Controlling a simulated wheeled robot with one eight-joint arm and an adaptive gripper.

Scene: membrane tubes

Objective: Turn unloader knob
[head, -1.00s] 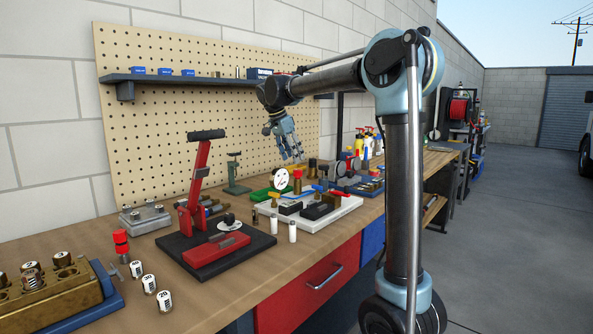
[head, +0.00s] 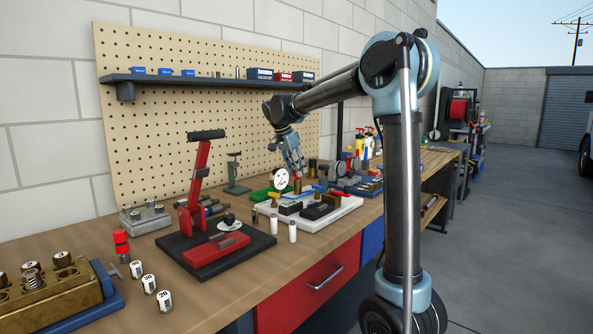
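A white board (head: 345,207) on the bench carries several fittings, a round white-faced gauge (head: 280,178) and an upright brass fitting (head: 297,187). A small red knob topped this fitting in the earlier view. I take it for the unloader knob. My gripper (head: 298,172) points down right at the top of the brass fitting, and its fingers hide the knob. Whether the fingers touch it, and how far apart they are, is too small to tell.
Blue and orange lever handles (head: 311,188) lie close right of the gripper on the board. A black base with an upright red lever press (head: 198,180) stands to the left. Two white cylinders (head: 292,233) stand before the board. A pegboard with a shelf (head: 215,79) is behind.

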